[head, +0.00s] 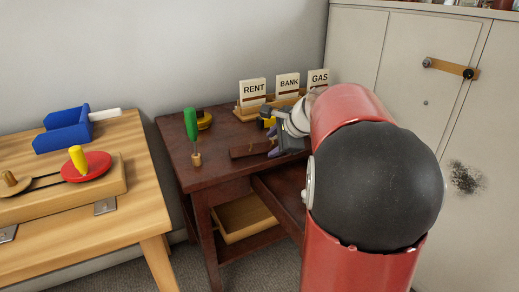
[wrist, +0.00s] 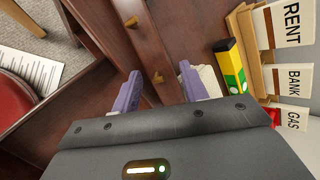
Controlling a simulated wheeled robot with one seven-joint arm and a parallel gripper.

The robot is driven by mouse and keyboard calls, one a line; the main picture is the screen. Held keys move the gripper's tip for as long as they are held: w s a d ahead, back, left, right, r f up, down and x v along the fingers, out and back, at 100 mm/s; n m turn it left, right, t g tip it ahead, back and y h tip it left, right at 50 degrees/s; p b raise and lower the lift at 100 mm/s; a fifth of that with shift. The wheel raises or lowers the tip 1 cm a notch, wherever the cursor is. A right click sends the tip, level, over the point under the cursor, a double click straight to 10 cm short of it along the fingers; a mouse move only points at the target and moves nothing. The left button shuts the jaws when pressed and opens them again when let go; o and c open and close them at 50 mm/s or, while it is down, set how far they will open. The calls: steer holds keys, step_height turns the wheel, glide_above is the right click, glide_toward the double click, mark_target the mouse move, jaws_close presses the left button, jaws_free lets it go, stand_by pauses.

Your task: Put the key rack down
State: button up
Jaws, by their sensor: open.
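The key rack (head: 250,149) is a dark reddish-brown wooden bar lying on the dark wooden desk (head: 172,133). My gripper (head: 274,143) is low over the desk at the rack's right end. In the wrist view my gripper (wrist: 160,74) is open, with one purple-grey finger on each side of the bar. I cannot tell whether either finger touches it. The rack's near end is hidden behind my gripper's body.
A wooden card holder (head: 240,109) with RENT, BANK and GAS cards stands at the back. A yellow-green box (wrist: 231,68) lies close to my right finger. A green-handled tool (head: 190,124) stands at the desk's left. A drawer (head: 282,200) is open at the front.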

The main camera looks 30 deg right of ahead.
jaws_close()
stand_by(0.4)
